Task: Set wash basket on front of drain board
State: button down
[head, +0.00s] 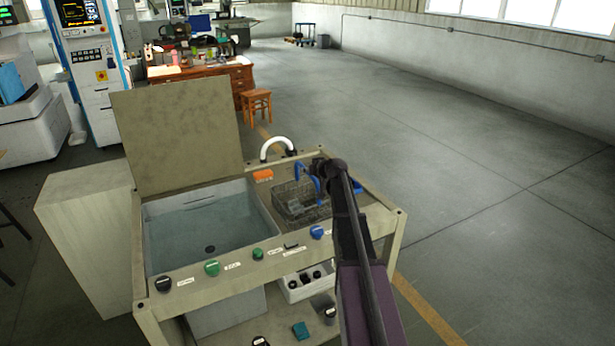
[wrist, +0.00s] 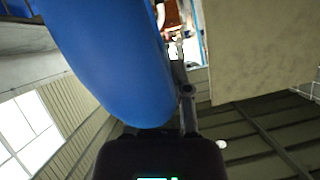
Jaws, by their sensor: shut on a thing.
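The wash basket (head: 293,212) is a dark wire basket with a blue handle (head: 316,184), at the drain board on the right of the wash station. A grey item shows inside it. My gripper (head: 317,170) is shut on the blue handle, which fills much of the wrist view (wrist: 105,60). The drain board (head: 262,195) is the brownish surface right of the water-filled sink. My arm hides the basket's right side and part of the board. I cannot tell whether the basket's underside touches the board.
The sink (head: 205,225) has its lid (head: 177,125) raised behind it. An orange block (head: 263,175) and a white curved spout (head: 278,146) stand at the board's back. Knobs (head: 212,268) line the front rail. Open floor (head: 470,180) lies to the right.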

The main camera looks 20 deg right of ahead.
jog(key=shift+f, duration=0.3)
jog(key=c, duration=0.6)
grip_release()
jog(key=shift+s+r, duration=0.1)
jog(key=shift+s, duration=0.05)
jog(key=p+v, duration=0.5)
jog(key=v, duration=0.6)
jog(key=shift+s+r, duration=0.15)
jog(key=shift+s, duration=0.2)
jog(key=s+a+f+n+g+y, duration=0.1)
jog(key=s+a+f+g, duration=0.1)
jog(key=a, duration=0.4)
jog(key=s+a+f+g, duration=0.1)
jog(key=s+a+f, duration=0.15)
jog(key=a, duration=0.35)
jog(key=s+a+f+g+h, duration=0.1)
jog(key=s+a+g, duration=0.2)
jog(key=s+a, duration=0.2)
jog(key=s+a+f+g+h, duration=0.1)
jog(key=s+a+f+g, duration=0.1)
jog(key=s+a, duration=0.4)
jog(key=s+a+f+g+h, duration=0.1)
jog(key=s+a+g, duration=0.3)
jog(key=s, duration=0.7)
jog(key=shift+s+a+f, duration=0.15)
jog(key=shift+a+f, duration=0.5)
jog(key=shift+a, duration=0.35)
